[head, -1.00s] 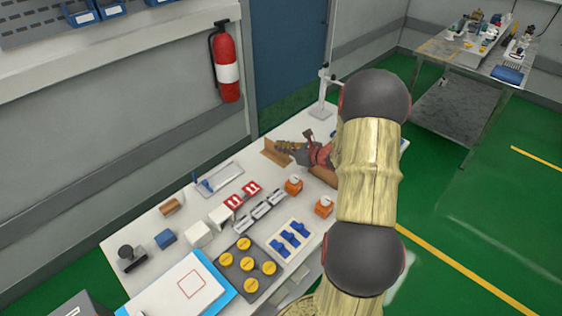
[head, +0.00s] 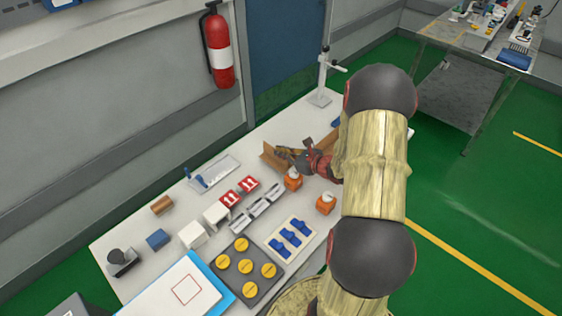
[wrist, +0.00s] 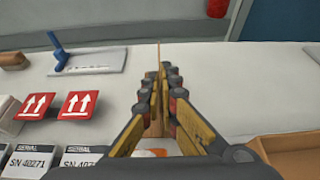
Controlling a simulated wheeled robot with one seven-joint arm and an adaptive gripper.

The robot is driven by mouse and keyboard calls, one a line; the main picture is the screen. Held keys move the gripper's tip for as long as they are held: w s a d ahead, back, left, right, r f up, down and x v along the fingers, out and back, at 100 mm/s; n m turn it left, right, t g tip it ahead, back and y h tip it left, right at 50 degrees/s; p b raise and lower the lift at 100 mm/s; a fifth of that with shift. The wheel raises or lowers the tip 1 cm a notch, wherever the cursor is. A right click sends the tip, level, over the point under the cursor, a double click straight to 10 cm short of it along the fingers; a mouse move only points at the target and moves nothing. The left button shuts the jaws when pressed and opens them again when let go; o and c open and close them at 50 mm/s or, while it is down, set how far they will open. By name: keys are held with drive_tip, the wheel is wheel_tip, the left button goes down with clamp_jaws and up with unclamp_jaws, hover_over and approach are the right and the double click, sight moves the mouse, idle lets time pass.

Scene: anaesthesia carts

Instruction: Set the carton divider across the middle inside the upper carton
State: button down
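The carton divider (wrist: 157,57), a thin brown board, stands upright between my gripper's fingers and shows edge-on in the wrist view. In the head view, the divider (head: 270,156) shows at the gripper's left. My gripper (wrist: 158,92) appears closed on it, with a finger on each side; in the head view the gripper (head: 284,155) is over the far part of the table. A brown open carton (wrist: 292,148) lies at lower right in the wrist view, apart from the divider. In the head view, the carton (head: 327,142) is mostly hidden behind my arm.
Red arrow labels (head: 239,192), serial plates and a shallow tray (head: 214,173) lie to the left. A metal stand (head: 321,88) rises at the far end.

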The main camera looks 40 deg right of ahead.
sight(281, 164)
drive_tip(key=shift+f+b, duration=0.45)
drive_tip(key=shift+f, duration=1.25)
drive_tip(key=shift+f, duration=0.2)
drive_tip(key=c, duration=2)
unclamp_jaws()
drive_tip(key=shift+r, duration=0.1)
drive_tip(key=shift+c, duration=0.2)
